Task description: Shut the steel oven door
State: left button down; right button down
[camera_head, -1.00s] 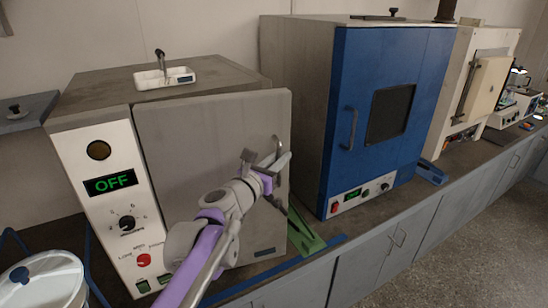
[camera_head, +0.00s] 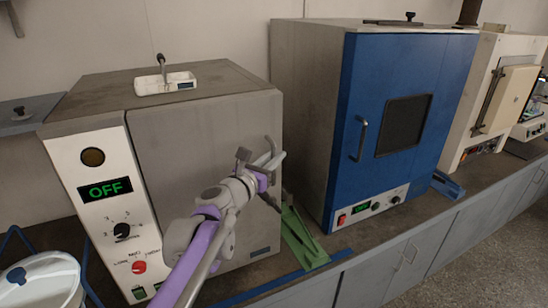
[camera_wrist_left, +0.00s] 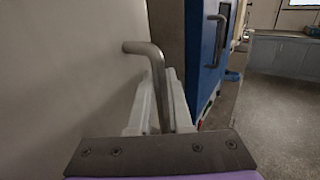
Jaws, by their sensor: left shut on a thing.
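The steel oven (camera_head: 190,84) stands at the left with a white control panel (camera_head: 105,190) reading OFF. Its grey steel door (camera_head: 175,145) lies against the oven front, with no clear gap showing. My left gripper (camera_head: 265,170) is shut on the door's bent metal handle (camera_head: 270,146), near the door's right edge. In the left wrist view, the handle (camera_wrist_left: 156,75) runs down between the pale fingers, beside the plain door face (camera_wrist_left: 65,70). My arm hides part of the door's lower middle. My right gripper is not in view.
A blue-doored oven (camera_head: 405,70) stands to the right, with a green bracket (camera_head: 302,242) on the bench between the two. A white tray (camera_head: 165,82) sits on the steel oven. A white lidded bucket (camera_head: 45,280) is at lower left.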

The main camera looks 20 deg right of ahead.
pick_arm(q)
jog(key=shift+w+a, duration=0.15)
jog(key=c, duration=0.8)
grip_release()
jog(key=shift+w, duration=0.1)
jog(key=shift+c, duration=0.2)
jog(key=shift+r, duration=0.1)
jog(key=shift+a, duration=0.1)
jog(key=b+v, duration=0.1)
jog(key=v, duration=0.9)
jog(key=shift+s+a, duration=0.15)
jog(key=shift+s, duration=0.25)
